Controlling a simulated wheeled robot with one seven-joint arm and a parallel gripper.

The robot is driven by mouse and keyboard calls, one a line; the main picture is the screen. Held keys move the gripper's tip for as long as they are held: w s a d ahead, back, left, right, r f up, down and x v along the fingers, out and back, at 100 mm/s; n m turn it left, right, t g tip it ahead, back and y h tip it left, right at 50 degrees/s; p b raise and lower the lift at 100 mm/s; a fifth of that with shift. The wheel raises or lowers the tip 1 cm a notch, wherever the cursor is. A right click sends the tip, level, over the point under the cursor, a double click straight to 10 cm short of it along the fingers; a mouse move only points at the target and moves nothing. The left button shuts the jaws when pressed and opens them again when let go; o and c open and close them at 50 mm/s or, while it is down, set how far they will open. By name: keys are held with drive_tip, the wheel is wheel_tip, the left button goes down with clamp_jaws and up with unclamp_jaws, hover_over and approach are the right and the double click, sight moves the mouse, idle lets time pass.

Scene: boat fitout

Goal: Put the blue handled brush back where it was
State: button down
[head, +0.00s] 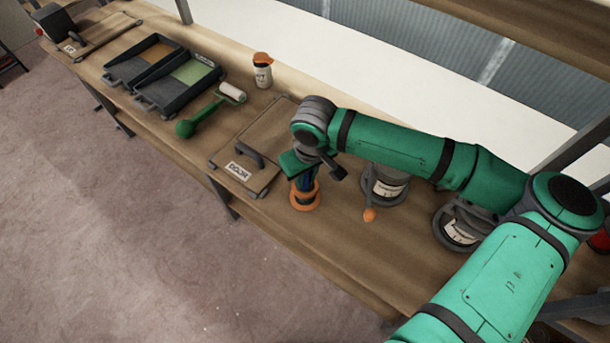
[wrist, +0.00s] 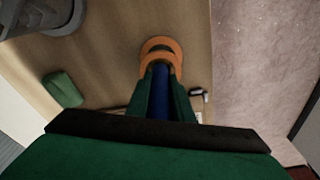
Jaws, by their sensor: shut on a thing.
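My gripper (wrist: 160,85) is shut on the blue handled brush (wrist: 160,82), with the blue handle between its two green fingers. In the head view the blue handle (head: 305,180) shows as a dark blue strip below the gripper. An orange ring-shaped piece (head: 304,198) is at the handle's lower end, close over the bench. The wrist view shows the orange piece as two overlapping rings (wrist: 160,47) beyond the fingertips. I cannot tell whether it is a holder around the brush or touches the bench. The bristles are hidden.
A board with a black handle (head: 246,152) lies left. The bench's front edge is near.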

drive_tip(key=shift+w+f, duration=0.1)
drive_tip(key=shift+f, duration=0.05)
drive_tip(key=c, duration=1.6)
unclamp_jaws()
drive_tip(key=shift+o, duration=0.2)
wheel_tip(320, 180, up, 12)
drive_tip(key=s, duration=0.1)
drive_tip(key=shift+s+d, duration=0.3)
drive_tip(key=shift+d, duration=0.15)
